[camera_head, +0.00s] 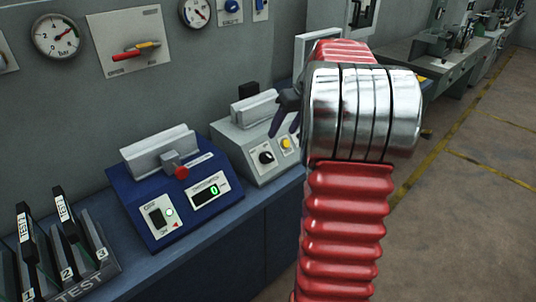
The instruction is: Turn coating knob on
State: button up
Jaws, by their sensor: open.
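A black rotary knob (266,158) sits on the sloped front panel of a light grey machine (240,142). A yellow button (286,143) is just right of the knob. The labels are too small to read, so I cannot tell from them which control is the coating knob or how it is set. My gripper (284,132) has dark fingers, spread apart and empty, in front of the grey machine's upper part, above and right of the black knob. It appears apart from the knob. My red and silver arm hides the area right of the machine.
Left of it stands a blue machine (128,203) with a red knob, a switch and a green display reading 0. A TEST rack (90,281) with upright plates is at lower left. The wall holds gauges, a red-handled lever (134,51) and a blue knob (232,6). Open floor lies right.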

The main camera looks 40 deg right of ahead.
aim_at(269, 154)
jog(key=x, duration=1.3)
jog(key=shift+w+a+f, duration=0.1)
jog(key=shift+w+f, duration=0.1)
jog(key=shift+f, duration=0.15)
jog(key=shift+c, duration=0.4)
jog(key=c, duration=0.9)
jog(key=shift+a, duration=0.1)
jog(key=shift+c, duration=0.4)
